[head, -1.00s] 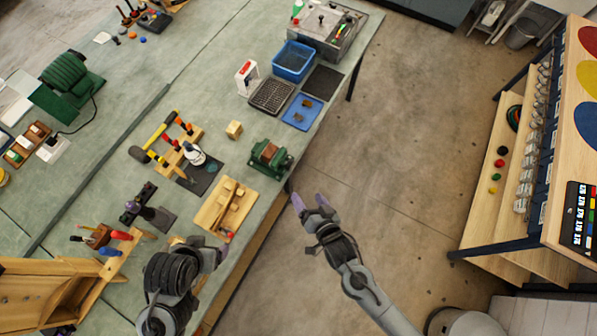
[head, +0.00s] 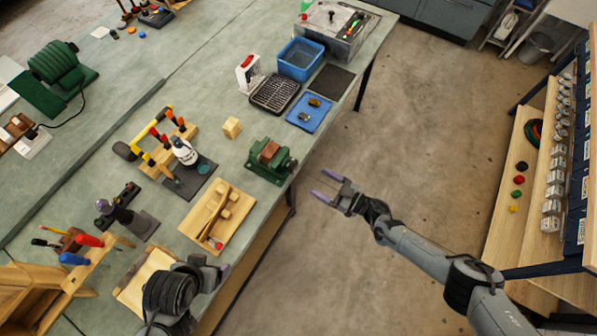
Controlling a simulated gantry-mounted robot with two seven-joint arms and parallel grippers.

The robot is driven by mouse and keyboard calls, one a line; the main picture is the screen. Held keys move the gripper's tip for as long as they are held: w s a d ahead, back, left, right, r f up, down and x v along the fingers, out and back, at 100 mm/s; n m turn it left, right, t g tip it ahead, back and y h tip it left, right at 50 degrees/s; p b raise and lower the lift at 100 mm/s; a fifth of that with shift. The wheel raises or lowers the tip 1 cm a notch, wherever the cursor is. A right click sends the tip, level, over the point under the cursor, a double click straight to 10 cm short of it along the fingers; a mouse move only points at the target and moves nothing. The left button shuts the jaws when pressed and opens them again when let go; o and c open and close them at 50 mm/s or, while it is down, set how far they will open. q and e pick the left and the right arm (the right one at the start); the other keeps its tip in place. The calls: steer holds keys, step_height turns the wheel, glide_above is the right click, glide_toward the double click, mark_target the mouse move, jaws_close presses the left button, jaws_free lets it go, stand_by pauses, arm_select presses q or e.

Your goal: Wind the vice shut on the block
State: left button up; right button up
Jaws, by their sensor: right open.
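The green vice (head: 259,172) stands at the bench's right edge, with its screw end (head: 290,165) facing the floor side. A reddish-brown piece (head: 269,152) shows between its jaws; I cannot tell whether it is gripped. A pale wooden cube (head: 232,127) sits on the bench, up and left of the vice. My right gripper (head: 324,187) is open and empty, its two purple-tipped fingers apart. It is off the bench edge, right of the vice, pointing toward it and not touching it. My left gripper (head: 220,272) is low in the picture by the bench edge; its fingers are mostly hidden.
A wooden tray (head: 195,222) with wooden pieces lies below the vice. A blue mat (head: 318,119) with small parts, a dark grid tray (head: 275,95) and a blue bin (head: 300,60) lie above it. Open floor is right of the bench.

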mark_target(295, 169)
steer(key=b+x, duration=0.1)
steer(key=x, duration=0.7)
steer(key=shift+s+a+b, duration=0.1)
steer(key=shift+b, duration=0.25)
steer(key=shift+x, duration=0.85)
steer(key=shift+r, duration=0.1)
steer(key=shift+c, duration=0.3)
steer(key=c, duration=1)
steer(key=shift+f+m+b, duration=0.2)
steer(key=shift+m+b, duration=0.25)
steer(key=shift+m, duration=0.05)
steer(key=shift+r+m+b, duration=0.1)
steer(key=shift+m+b, duration=0.35)
steer(key=shift+m, duration=0.85)
steer(key=o, duration=1)
steer(key=shift+c, duration=0.2)
steer(key=shift+o, duration=0.5)
steer(key=shift+r, duration=0.1)
